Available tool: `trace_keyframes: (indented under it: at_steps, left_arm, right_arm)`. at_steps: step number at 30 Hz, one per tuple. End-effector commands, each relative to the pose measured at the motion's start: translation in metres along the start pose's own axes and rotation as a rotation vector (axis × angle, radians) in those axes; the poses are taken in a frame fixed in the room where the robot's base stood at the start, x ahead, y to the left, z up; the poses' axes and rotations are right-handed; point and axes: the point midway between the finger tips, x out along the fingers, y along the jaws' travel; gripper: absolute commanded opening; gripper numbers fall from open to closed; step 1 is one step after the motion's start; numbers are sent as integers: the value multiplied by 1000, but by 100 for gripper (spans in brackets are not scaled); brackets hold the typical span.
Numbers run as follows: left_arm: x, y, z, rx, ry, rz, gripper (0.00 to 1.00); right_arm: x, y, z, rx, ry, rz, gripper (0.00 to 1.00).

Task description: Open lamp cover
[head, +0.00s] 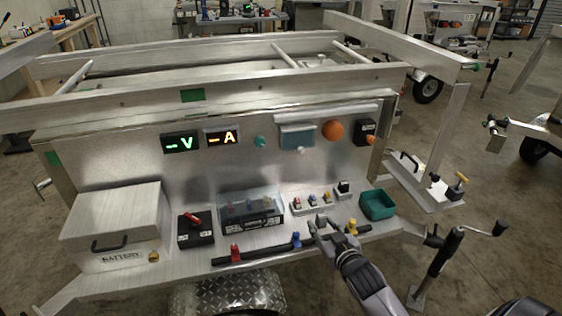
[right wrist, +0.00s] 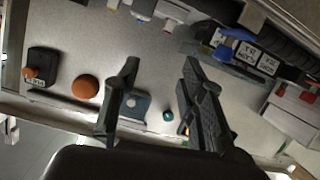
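A blue-grey rectangular cover (head: 297,136) is on the upright metal panel, left of an orange dome (head: 333,131). I take it to be the lamp cover; it looks closed. In the right wrist view the cover (right wrist: 135,104) shows partly behind a finger, near the orange dome (right wrist: 86,88). My right gripper (head: 318,223) is low in front of the panel, below the cover and apart from it. In the right wrist view the gripper (right wrist: 160,85) has its two fingers spread, with nothing held between them. My left gripper is not in view.
A teal knob (head: 259,142) and a black switch box (head: 364,132) flank the cover and dome. The shelf below holds a clear-lidded box (head: 252,208), a small component strip (head: 311,201), a green bin (head: 377,205) and a battery box (head: 115,225). Space directly before the panel is free.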

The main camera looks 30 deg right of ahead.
Motion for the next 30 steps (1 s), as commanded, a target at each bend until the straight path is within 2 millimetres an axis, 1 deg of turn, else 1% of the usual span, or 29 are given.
trace_keyframes:
  at_steps: [1, 3, 6, 7, 9, 11, 14, 24, 30]
  left_arm:
    - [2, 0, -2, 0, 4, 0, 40]
    - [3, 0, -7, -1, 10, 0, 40]
    - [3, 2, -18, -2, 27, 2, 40]
    - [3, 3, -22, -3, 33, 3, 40]
    - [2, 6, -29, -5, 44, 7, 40]
    - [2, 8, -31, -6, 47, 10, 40]
    - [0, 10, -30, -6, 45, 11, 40]
    - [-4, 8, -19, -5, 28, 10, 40]
    - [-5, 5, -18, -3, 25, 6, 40]
  right_arm:
    - [-2, 13, -36, -1, 88, 17, 38]
    - [-8, 25, -74, 2, 180, 32, 38]
    - [-15, 34, -106, 0, 261, 44, 38]
    - [-17, 36, -112, 0, 275, 46, 38]
    - [-16, 38, -119, 0, 292, 48, 38]
    - [-12, 39, -122, 0, 295, 49, 38]
    - [1, 39, -126, 1, 294, 48, 38]
    - [71, 42, -147, 1, 292, 48, 38]
    - [111, 44, -158, 1, 291, 49, 38]
